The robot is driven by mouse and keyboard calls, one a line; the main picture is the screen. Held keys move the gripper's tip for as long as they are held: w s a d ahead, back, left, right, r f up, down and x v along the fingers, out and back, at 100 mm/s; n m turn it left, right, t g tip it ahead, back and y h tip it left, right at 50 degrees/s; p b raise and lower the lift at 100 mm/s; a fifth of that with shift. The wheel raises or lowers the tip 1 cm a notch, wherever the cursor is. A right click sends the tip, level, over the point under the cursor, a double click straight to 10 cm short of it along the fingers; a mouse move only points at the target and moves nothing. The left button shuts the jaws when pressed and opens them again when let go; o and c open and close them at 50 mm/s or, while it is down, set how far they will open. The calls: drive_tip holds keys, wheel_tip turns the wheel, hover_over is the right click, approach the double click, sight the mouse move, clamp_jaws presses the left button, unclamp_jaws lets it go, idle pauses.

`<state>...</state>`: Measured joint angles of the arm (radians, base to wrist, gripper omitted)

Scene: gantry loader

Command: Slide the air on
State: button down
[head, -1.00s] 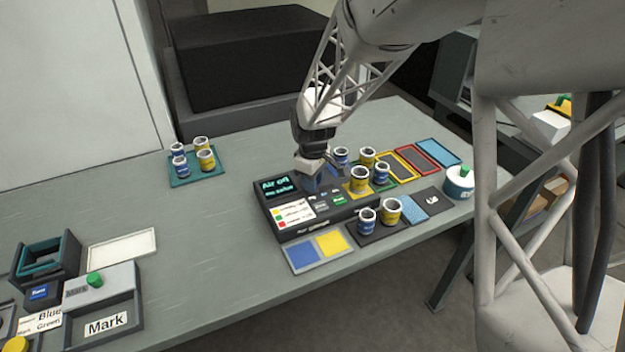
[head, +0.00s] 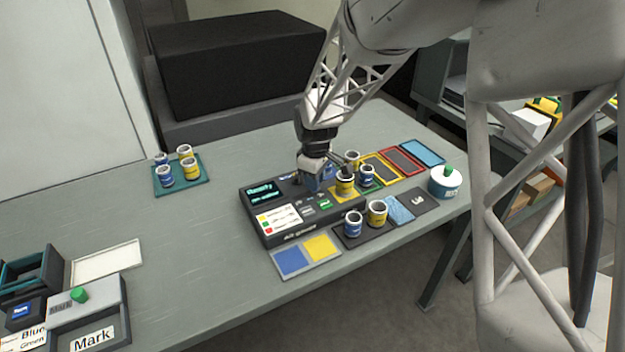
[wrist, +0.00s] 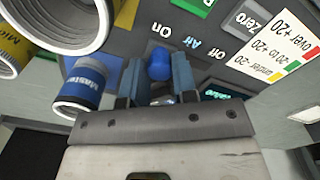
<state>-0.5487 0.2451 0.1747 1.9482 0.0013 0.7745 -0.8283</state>
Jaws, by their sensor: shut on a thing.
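The air gauge console (head: 283,235) stands mid-table, and its display (head: 262,191) reads Ready. My gripper (head: 318,186) is down at the console's back right part. In the wrist view my gripper (wrist: 158,78) is shut on the blue air slider knob (wrist: 159,64), with one finger on each side. The On label (wrist: 160,30) lies just beyond the knob, and the Off label (wrist: 215,54) lies to its right. The knob is at the On end. The slot under it is mostly hidden.
Two more (head: 354,223) stand on a dark pad in front. A teal tray (head: 199,184) with several cylinders is at the back left. The table between it and the console is clear.

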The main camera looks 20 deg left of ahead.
drive_tip(key=c, duration=0.9)
unclamp_jaws()
drive_tip(key=shift+w+d, duration=0.1)
drive_tip(key=shift+r, duration=0.15)
drive_tip(key=shift+r, duration=3.8)
drive_tip(key=shift+d, duration=0.1)
